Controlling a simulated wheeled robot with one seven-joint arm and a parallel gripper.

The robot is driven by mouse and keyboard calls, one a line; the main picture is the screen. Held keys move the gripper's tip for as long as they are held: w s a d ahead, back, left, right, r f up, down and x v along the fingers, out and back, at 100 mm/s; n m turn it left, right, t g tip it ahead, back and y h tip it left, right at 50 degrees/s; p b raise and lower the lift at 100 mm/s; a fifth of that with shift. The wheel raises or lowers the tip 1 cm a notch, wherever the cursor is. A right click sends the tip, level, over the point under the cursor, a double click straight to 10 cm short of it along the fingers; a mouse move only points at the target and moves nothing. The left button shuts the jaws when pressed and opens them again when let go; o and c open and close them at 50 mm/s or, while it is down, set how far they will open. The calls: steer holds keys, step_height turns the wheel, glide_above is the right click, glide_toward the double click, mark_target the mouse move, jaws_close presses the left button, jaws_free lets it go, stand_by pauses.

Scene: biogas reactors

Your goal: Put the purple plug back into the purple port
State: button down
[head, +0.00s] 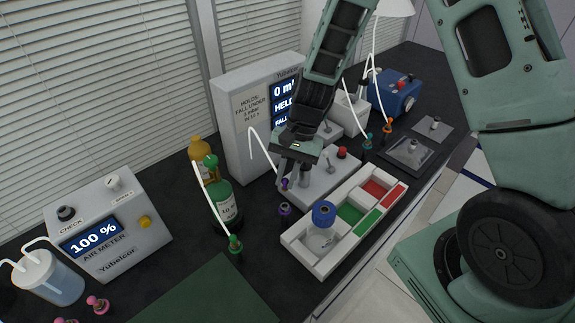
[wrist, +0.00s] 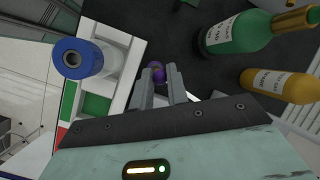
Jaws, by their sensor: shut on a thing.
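The purple plug (head: 285,184) hangs just below the fingertips of my gripper (head: 288,168), with a white tube curving up from it to the left. My gripper is shut on it. The purple port (head: 285,209), a dark stub with a purple ring, stands on the dark bench below the plug; a gap shows between them in the head view. In the wrist view, purple (wrist: 158,72) shows at the fingertips of my gripper (wrist: 160,86); plug and port overlap there, so their exact alignment cannot be told.
A white tray (head: 297,254) with a blue-capped jar (head: 323,214) and green and red compartments is right of the port. A green bottle (head: 222,199) and an amber bottle (head: 199,155) stand left. A white display box (head: 245,110) rises behind. A green plug (head: 235,244) stands front left.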

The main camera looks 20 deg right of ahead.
steer(key=shift+a+f+b, duration=0.1)
steer(key=shift+f+b, duration=0.55)
steer(key=shift+f, duration=0.15)
steer(key=shift+f+b, duration=1.4)
steer(key=shift+f, duration=0.3)
steer(key=shift+f+b, duration=0.5)
steer(key=shift+f, duration=0.45)
stand_by(0.4)
steer(key=c, duration=1.3)
jaws_free()
steer(key=b+v, duration=0.2)
steer(key=v, duration=1.5)
steer(key=shift+r, duration=0.2)
